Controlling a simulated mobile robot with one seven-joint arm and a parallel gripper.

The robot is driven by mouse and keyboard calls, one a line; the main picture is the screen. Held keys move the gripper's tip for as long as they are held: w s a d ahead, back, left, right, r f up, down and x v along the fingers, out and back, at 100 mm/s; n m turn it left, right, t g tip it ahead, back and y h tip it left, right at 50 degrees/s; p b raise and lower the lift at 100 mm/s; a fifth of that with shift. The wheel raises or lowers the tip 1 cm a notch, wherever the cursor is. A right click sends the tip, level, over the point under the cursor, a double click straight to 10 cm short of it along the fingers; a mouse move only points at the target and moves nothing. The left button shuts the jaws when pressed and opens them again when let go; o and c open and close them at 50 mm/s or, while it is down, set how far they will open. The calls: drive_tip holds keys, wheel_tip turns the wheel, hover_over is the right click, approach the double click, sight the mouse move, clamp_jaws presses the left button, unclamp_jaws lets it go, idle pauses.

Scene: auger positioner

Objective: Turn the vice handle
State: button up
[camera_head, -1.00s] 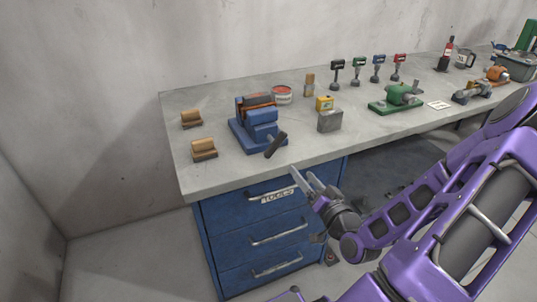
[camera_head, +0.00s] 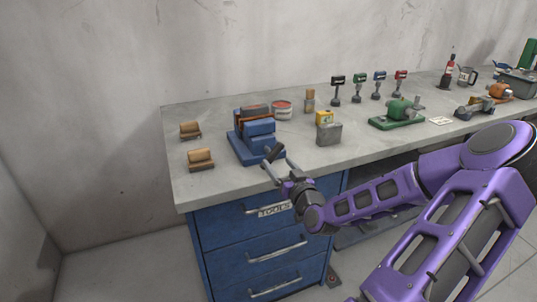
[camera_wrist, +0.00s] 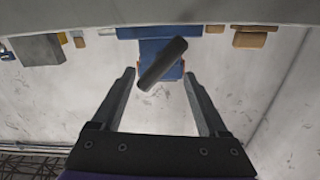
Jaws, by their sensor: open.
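The blue vice (camera_head: 255,137) stands on the workbench near its front left. Its dark handle (camera_head: 273,152) slants at the vice's front side, close to the bench edge. My gripper (camera_head: 272,162) is at the bench's front edge, open, with its fingers pointing at the handle. In the wrist view the dark handle (camera_wrist: 163,64) lies tilted in front of the blue vice (camera_wrist: 158,47). It shows between and just beyond the two open fingers (camera_wrist: 163,78). I cannot tell whether either finger touches it.
Two wooden blocks (camera_head: 200,158) lie left of the vice. A green machine (camera_head: 397,115) stands further right. The blue drawer cabinet (camera_head: 262,247) is below the bench edge.

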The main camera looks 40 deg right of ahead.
sight(269, 149)
drive_tip(key=x, duration=0.8)
drive_tip(key=shift+c, duration=0.4)
